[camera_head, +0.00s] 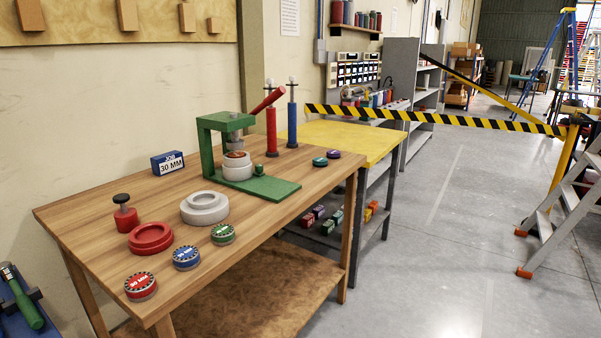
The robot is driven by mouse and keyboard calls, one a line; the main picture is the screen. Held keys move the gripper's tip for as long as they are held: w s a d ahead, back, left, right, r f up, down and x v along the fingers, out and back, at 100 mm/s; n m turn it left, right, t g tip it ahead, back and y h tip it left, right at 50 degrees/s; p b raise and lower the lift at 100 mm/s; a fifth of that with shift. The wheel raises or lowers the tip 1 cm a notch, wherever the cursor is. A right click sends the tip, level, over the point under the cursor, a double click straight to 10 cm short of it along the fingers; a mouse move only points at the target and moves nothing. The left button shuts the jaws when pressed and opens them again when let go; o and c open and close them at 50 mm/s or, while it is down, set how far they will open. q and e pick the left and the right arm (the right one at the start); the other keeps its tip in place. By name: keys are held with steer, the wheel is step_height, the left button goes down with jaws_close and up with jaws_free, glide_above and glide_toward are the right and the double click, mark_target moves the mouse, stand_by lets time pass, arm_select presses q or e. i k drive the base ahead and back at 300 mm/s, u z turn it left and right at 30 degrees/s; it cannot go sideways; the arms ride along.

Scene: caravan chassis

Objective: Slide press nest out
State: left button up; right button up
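The press (207,140) stands on the wooden workbench toward its back right. It has a green frame, a grey ram (235,137) and a red lever arm (267,99) tilted up to the right. The white round nest (238,172) sits under the ram, with a reddish-brown item (236,154) on top. A small green knob (259,169) stands just right of the nest. The flat green base (276,188) reaches out to the right, bare there. Whether the ram touches the item is too small to tell. Neither gripper is in view.
On the workbench (90,225) are a white ring (204,208), a red ring (151,238), a red stamp (125,215), several round tins and a "30 MM" block (167,162).

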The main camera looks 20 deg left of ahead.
mark_target(239, 169)
steer(key=z, duration=0.5)
steer(key=i, duration=1.65)
steer(key=u, duration=0.85)
